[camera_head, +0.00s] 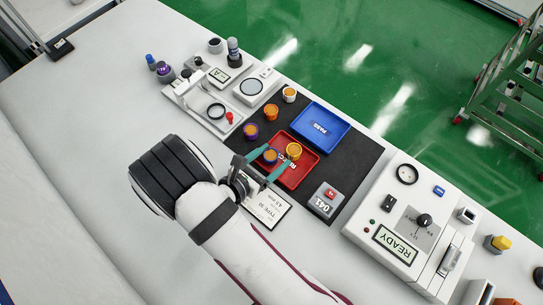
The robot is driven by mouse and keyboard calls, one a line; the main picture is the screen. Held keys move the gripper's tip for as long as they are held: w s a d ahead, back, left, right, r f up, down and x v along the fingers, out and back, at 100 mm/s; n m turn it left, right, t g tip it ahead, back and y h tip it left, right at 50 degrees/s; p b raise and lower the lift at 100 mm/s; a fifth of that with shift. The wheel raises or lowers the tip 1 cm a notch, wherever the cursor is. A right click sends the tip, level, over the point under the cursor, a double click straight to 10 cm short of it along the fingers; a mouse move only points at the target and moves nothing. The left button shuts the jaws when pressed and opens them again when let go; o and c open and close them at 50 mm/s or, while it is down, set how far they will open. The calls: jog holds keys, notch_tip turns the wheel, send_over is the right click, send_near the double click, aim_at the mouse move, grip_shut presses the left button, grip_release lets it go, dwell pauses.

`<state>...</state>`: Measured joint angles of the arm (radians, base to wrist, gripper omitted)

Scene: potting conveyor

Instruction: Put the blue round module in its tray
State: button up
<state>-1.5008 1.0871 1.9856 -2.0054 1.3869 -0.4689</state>
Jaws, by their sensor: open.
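The blue round module (271,157), with an orange top, is at the left corner of the red tray (310,167). I cannot tell whether it rests on the tray floor. My gripper (277,155) is open, with its teal fingers on either side of the module; contact cannot be made out. An orange round module (293,150) is in the red tray just right of it. The blue tray (320,127), marked PASS, lies behind the red one and looks empty.
A purple module (251,131), an orange module (271,113) and a white-sided module (289,95) stand on the dark mat (358,157). A grey 041 block (325,200) is in front. A white READY machine (405,225) stands right, a label card (267,209) near my wrist.

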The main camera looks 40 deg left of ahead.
jog(key=shift+r, duration=0.2)
jog(key=v, duration=1.2)
jog(key=w+d+r+m+g+h, duration=0.4)
jog(key=w+d+r+m, duration=0.1)
jog(key=d+m, duration=0.45)
jog(key=w+d+r+m+g+h, duration=0.45)
jog(key=d+m, duration=0.35)
jog(key=d, duration=0.2)
jog(key=s+d+r+m+g+y, duration=0.2)
jog(key=s+d+r+m+y, duration=0.1)
jog(key=m, duration=0.9)
jog(key=s+d+r+m+g+y, duration=0.3)
jog(key=s+d+m+y, duration=0.2)
jog(key=m, duration=0.7)
jog(key=shift+s+d+r+y, duration=0.15)
jog(key=shift+s+d+y, duration=0.25)
jog(key=shift+d+y, duration=0.65)
jog(key=shift+a, duration=0.15)
